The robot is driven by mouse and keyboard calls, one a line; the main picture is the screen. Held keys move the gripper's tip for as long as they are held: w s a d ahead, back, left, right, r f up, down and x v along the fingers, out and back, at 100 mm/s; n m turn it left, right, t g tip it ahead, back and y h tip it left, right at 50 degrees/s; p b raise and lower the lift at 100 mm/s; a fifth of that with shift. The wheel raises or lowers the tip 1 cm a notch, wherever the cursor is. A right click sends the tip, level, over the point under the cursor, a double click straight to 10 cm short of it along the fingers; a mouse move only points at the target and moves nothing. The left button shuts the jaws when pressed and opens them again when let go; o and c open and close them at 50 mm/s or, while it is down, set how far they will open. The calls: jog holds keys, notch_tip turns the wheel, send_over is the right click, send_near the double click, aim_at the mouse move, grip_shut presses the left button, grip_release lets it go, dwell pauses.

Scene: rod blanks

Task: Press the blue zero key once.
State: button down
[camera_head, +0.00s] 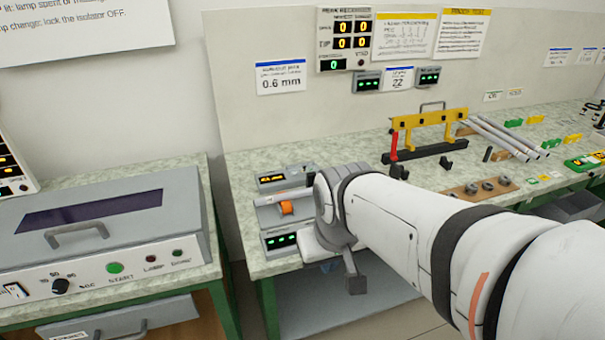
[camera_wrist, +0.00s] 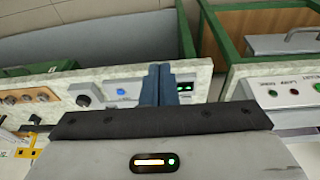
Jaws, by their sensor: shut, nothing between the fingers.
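The blue key (camera_wrist: 121,91) is a small round blue button on a pale grey panel, seen in the wrist view left of my fingers. I cannot read its label. My gripper (camera_wrist: 160,70) shows as two blue-grey fingers pressed together, with nothing between them. The fingers appear to the right of the blue key and apart from it in the picture. They partly cover the panel and a display with green digits (camera_wrist: 184,87). In the head view my arm's wrist blocks the blue key, and I cannot make out the fingertips clearly.
A dark knob (camera_wrist: 83,96) sits left of the key. In the head view, a grey device with an orange part (camera_head: 286,208) stands near the bench's left end. A grey lidded box (camera_head: 105,220) stands on the left bench. A yellow rack (camera_head: 428,119) stands behind my arm.

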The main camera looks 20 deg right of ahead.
jog(key=w+d+n+t+h+p, duration=0.1)
jog(key=w+d+n+t+p, duration=0.1)
jog(key=w+d, duration=0.6)
jog(key=w+d+n+t+h+p, duration=0.25)
jog(key=w+d, duration=0.35)
jog(key=w, duration=0.4)
jog(key=w+d+f+n+t+y+p, duration=0.1)
jog(key=w+f+n+y+p, duration=0.1)
jog(key=w+f+n+y, duration=0.4)
jog(key=shift+d+f+n+t, duration=0.25)
jog(key=shift+n+t, duration=0.1)
jog(key=shift+n, duration=0.2)
notch_tip(320, 180, down, 8)
jog(key=b, duration=0.8)
jog(key=shift+r, duration=0.1)
jog(key=shift+f+b, duration=0.45)
jog(key=shift+f, duration=0.05)
jog(key=shift+f, duration=0.1)
